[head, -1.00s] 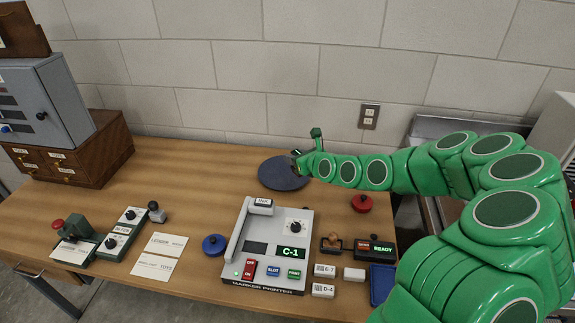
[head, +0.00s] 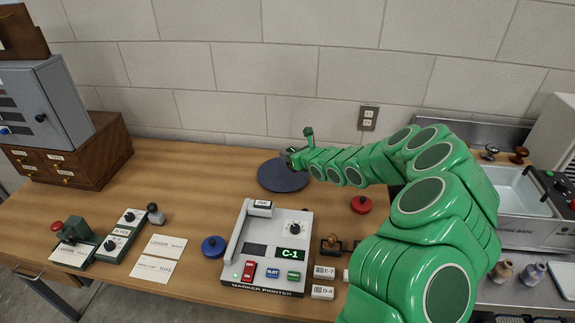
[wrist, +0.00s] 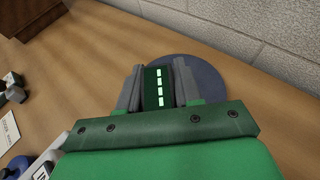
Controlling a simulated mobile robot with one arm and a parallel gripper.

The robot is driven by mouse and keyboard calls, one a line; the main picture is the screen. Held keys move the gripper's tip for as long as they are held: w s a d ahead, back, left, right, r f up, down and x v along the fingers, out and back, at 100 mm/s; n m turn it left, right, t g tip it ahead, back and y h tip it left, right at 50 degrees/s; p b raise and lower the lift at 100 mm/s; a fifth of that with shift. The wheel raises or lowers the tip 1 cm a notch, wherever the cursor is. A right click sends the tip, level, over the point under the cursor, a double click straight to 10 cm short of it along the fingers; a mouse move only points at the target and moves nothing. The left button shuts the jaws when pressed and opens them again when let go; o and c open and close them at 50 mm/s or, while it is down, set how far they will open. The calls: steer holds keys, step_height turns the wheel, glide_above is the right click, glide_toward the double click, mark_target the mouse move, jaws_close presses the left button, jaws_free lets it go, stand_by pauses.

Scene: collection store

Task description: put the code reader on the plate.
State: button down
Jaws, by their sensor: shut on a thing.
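The plate (head: 283,177) is a dark blue-grey disc on the table near the wall; it also shows in the wrist view (wrist: 208,82). My gripper (head: 291,158) is over the far side of the plate in the head view. In the wrist view its grey jaws (wrist: 158,88) are shut on a dark green block with a row of pale dashes, which I take as the code reader (wrist: 152,86). The code reader shows against the plate's left part there. Its lower end is hidden, so I cannot tell whether it touches the plate. In the head view it is mostly hidden.
A marker printer (head: 268,250) stands in front of the plate. A red knob (head: 361,204) is right of the plate and a blue knob (head: 213,246) is left of the printer. Labels E-7 and D-4 (head: 322,292) lie at the front. The table left of the plate is clear.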

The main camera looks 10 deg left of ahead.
steer(key=shift+w+a+f, duration=0.25)
steer(key=shift+w+f, duration=0.4)
steer(key=shift+f, duration=0.2)
steer(key=shift+w+a+f, duration=0.2)
steer(key=shift+w+f, duration=0.4)
steer(key=shift+f, duration=0.2)
steer(key=shift+w+a+f, duration=0.25)
steer(key=shift+w+f, duration=0.4)
steer(key=shift+f, duration=1.75)
steer(key=shift+a+f, duration=0.1)
steer(key=shift+f, duration=0.05)
steer(key=c, duration=0.8)
jaws_free()
steer(key=shift+s+d+r, duration=0.1)
steer(key=shift+d+r, duration=0.25)
steer(key=shift+v, duration=5.6)
